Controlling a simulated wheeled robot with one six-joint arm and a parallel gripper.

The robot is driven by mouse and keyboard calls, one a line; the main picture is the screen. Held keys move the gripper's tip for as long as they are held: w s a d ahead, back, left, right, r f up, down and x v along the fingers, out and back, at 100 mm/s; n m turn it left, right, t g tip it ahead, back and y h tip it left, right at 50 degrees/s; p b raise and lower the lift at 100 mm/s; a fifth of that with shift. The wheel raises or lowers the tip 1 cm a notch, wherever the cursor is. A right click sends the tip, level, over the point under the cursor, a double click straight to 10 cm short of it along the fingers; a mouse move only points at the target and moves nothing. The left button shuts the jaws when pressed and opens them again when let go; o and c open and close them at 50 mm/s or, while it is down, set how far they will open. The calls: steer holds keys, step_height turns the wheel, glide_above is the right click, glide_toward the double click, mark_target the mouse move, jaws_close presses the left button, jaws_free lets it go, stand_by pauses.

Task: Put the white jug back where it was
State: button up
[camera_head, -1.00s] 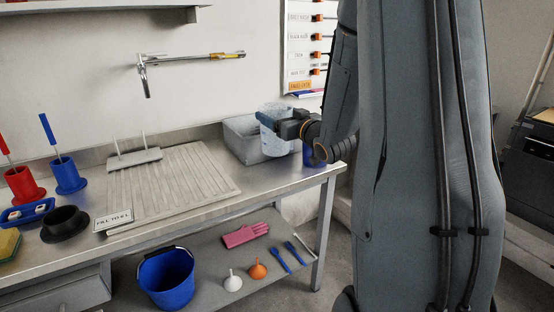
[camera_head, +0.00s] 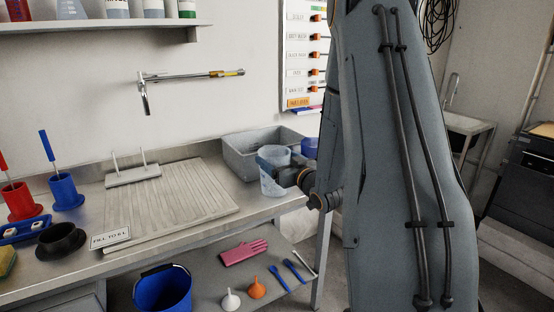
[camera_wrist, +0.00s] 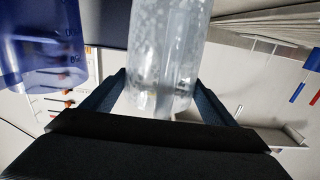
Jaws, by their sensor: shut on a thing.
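The white jug (camera_head: 271,174), whitish and translucent, is near the bench's right end, in front of the grey basin in the picture. My gripper (camera_head: 289,176) is shut on it from the right. The jug is roughly upright; I cannot tell whether its base touches the bench or hangs above it. In the wrist view the jug (camera_wrist: 165,50) fills the space between my two fingers. The contact itself is partly hidden.
A grey basin (camera_head: 240,161) stands behind the jug. A blue jug (camera_head: 310,147) is right of it, partly hidden by my arm; it also shows in the wrist view (camera_wrist: 40,45). A ribbed drainboard (camera_head: 170,205) lies left. The bench's front edge is close.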

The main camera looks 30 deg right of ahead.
steer(key=shift+f, duration=0.2)
steer(key=o, duration=2.1)
steer(key=shift+c, duration=0.2)
steer(key=shift+r, duration=0.1)
